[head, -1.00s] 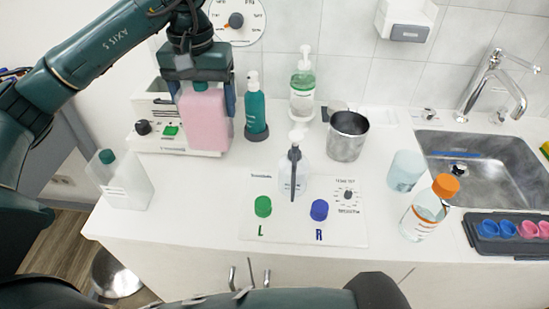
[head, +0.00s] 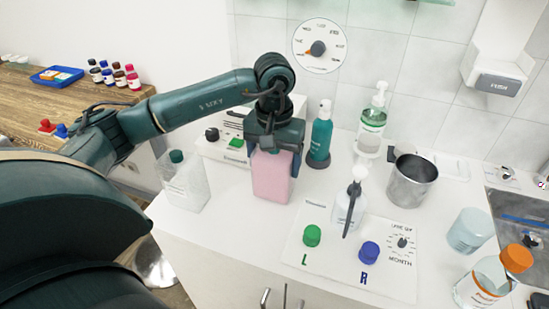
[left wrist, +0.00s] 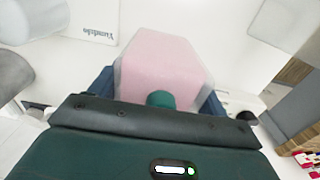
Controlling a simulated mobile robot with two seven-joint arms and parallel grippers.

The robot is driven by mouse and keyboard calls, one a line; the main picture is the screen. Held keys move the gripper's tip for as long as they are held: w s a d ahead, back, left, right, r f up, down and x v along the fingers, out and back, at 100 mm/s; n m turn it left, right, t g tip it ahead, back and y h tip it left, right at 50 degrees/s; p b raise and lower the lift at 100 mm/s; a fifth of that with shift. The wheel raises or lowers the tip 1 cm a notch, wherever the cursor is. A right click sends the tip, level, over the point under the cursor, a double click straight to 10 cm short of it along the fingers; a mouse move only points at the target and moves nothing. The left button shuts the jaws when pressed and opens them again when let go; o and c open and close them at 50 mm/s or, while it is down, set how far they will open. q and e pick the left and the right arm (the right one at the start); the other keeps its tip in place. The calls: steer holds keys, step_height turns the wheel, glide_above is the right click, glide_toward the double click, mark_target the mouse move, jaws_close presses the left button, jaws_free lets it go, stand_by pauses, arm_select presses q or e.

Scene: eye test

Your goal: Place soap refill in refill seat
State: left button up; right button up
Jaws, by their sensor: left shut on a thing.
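The soap refill appears to be the pink bottle (head: 271,176). My left gripper (head: 273,146) is shut on its upper part from above, and the bottle hangs upright. It is over or on the counter, in front of the white device (head: 213,147); I cannot tell whether its base touches. In the left wrist view the pink bottle (left wrist: 165,65) sits between the fingers, its teal cap (left wrist: 161,99) towards the gripper. No refill seat is clearly recognisable; a white wall unit (head: 497,70) with a grey front hangs at the upper right. My right gripper is not in view.
A teal pump bottle (head: 320,138) stands close behind right of the pink bottle. A clear jug (head: 184,185) with a green cap is to its left.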

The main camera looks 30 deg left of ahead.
arm_select(q)
steer(key=shift+f, duration=0.15)
steer(key=o, duration=1)
